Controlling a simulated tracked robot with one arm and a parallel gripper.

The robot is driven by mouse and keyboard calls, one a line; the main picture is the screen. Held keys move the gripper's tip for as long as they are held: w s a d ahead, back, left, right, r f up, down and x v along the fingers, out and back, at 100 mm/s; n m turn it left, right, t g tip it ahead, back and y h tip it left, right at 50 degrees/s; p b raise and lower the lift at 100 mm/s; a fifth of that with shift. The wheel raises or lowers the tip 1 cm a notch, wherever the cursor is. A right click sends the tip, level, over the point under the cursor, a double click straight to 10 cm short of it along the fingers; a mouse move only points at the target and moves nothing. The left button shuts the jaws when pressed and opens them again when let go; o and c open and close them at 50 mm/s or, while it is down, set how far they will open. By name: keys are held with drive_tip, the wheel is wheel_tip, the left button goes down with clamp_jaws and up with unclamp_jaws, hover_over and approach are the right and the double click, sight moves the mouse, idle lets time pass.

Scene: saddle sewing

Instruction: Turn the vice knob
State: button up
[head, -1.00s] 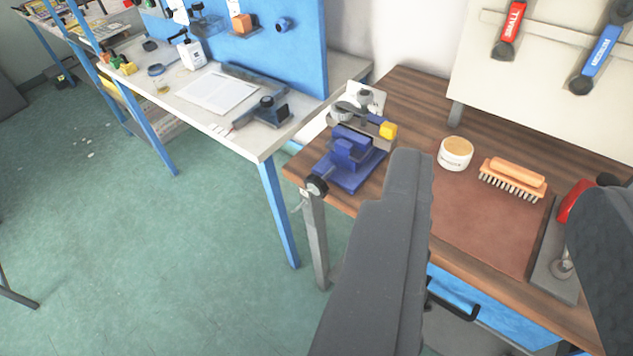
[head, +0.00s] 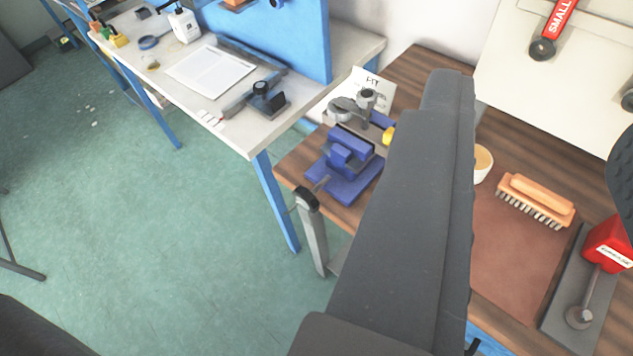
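The blue vice (head: 342,166) stands at the left corner of the wooden bench. Its black knob (head: 306,199) is at the vice's front end, over the bench edge. My gripper (head: 535,108) is open, with its two dark grey fingers wide apart and nothing between them. The left finger crosses the middle of the view to the right of the vice, apart from the knob in the picture. The right finger shows only partly at the right edge.
A tub (head: 483,163), a brush (head: 536,200) and a red tool (head: 609,243) are on the wooden bench (head: 433,62). The left finger partly hides the tub and a yellow block (head: 388,135). A white table (head: 240,137) stands left. Green floor (head: 140,230) is clear left of the knob.

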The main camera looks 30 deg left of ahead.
drive_tip(key=shift+s, duration=0.1)
drive_tip(key=o, duration=0.4)
drive_tip(key=shift+c, duration=0.2)
drive_tip(key=o, duration=0.6)
drive_tip(key=shift+w+a+f+y, duration=0.15)
drive_tip(key=shift+w+a+y, duration=0.15)
drive_tip(key=shift+w+a, duration=0.2)
drive_tip(key=shift+c, duration=0.2)
drive_tip(key=w+a+f+m+t+y+b, duration=0.1)
drive_tip(key=w+a+f+y, duration=0.1)
drive_tip(key=w+a+f, duration=0.8)
drive_tip(key=w+a+f+m+t+y+b, duration=0.1)
drive_tip(key=w+a+f+b, duration=0.1)
drive_tip(key=w+a+f, duration=0.75)
drive_tip(key=m+h+b, duration=0.2)
drive_tip(key=m+h, duration=0.1)
drive_tip(key=h, duration=0.7)
approach(303, 202)
drive_tip(key=b+x, duration=0.3)
drive_tip(key=x, duration=0.9)
drive_tip(key=shift+w+f, duration=0.15)
drive_tip(key=shift+w, duration=0.05)
